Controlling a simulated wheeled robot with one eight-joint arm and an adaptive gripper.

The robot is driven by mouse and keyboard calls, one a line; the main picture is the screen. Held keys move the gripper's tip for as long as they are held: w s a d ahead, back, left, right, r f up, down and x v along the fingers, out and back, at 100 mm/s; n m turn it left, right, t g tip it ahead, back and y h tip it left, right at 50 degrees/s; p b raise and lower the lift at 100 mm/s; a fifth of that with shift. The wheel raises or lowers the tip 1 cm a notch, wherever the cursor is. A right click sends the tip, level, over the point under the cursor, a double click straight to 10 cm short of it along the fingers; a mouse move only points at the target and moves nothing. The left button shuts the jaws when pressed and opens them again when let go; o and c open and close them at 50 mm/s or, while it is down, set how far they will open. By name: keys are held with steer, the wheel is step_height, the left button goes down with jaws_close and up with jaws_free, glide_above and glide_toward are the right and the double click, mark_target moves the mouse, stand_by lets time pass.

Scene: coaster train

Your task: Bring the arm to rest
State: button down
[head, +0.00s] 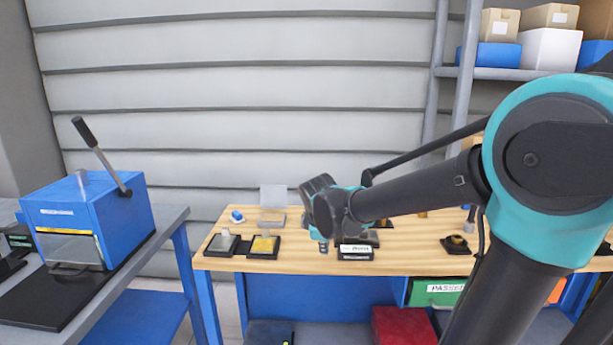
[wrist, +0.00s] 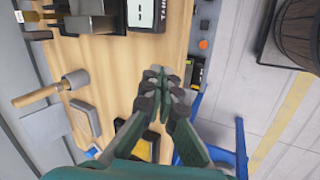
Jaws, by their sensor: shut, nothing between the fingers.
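My gripper (wrist: 158,83) is in the middle of the wrist view, its fingers together and empty. It hangs over the front edge of the wooden workbench (wrist: 120,65). In the head view my arm (head: 420,200) reaches in from the right, bent, with its wrist (head: 335,210) over the workbench (head: 300,262). The gripper's fingertips are mostly hidden there behind the wrist. A small black box with a white label (head: 356,252) lies on the bench just below and right of the wrist.
A blue machine with a lever (head: 95,215) stands on a grey table at left. Two small black trays (head: 222,244) (head: 263,247) lie on the bench. A mallet (wrist: 50,90) and a barrel (wrist: 300,30) show in the wrist view. Shelves with boxes (head: 548,50) stand behind at right.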

steer(key=s+d+f+m, duration=0.6)
steer(key=s+d+m, duration=0.1)
steer(key=s, duration=0.1)
steer(key=s+d+f+m+y, duration=0.1)
steer(key=s+d+f+m, duration=0.5)
steer(key=s+d+m, duration=0.1)
steer(key=shift+s+m+g, duration=0.4)
steer(key=shift+s+m, duration=0.3)
steer(key=shift+s, duration=0.5)
